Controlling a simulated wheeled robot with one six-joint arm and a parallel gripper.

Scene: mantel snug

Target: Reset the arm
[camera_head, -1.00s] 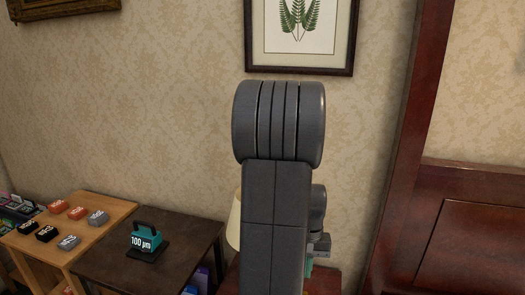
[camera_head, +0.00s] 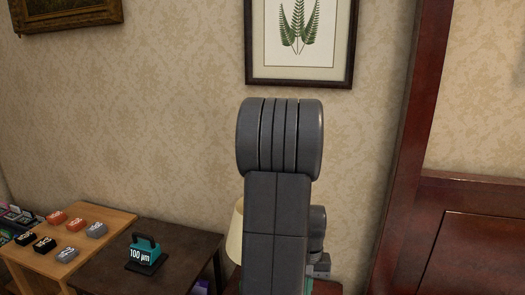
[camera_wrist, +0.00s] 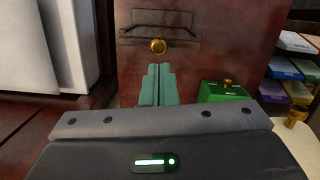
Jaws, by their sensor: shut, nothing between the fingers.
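My gripper (camera_wrist: 159,68) shows in the wrist view with its two green fingers together and nothing between them. Its fingers lie in front of a dark reddish wooden drawer front with a brass knob (camera_wrist: 158,46). In the head view my grey arm stands upright in the middle, and its upper joint is below the framed fern print (camera_head: 299,38). There the gripper is mostly hidden behind my arm.
A dark side table (camera_head: 186,246) holds a teal block marked 100 µm (camera_head: 146,256). A lighter wooden table (camera_head: 108,226) at left holds several small blocks. A green block (camera_wrist: 224,92) stands right of the fingers. A lampshade (camera_head: 235,234) is partly hidden by my arm.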

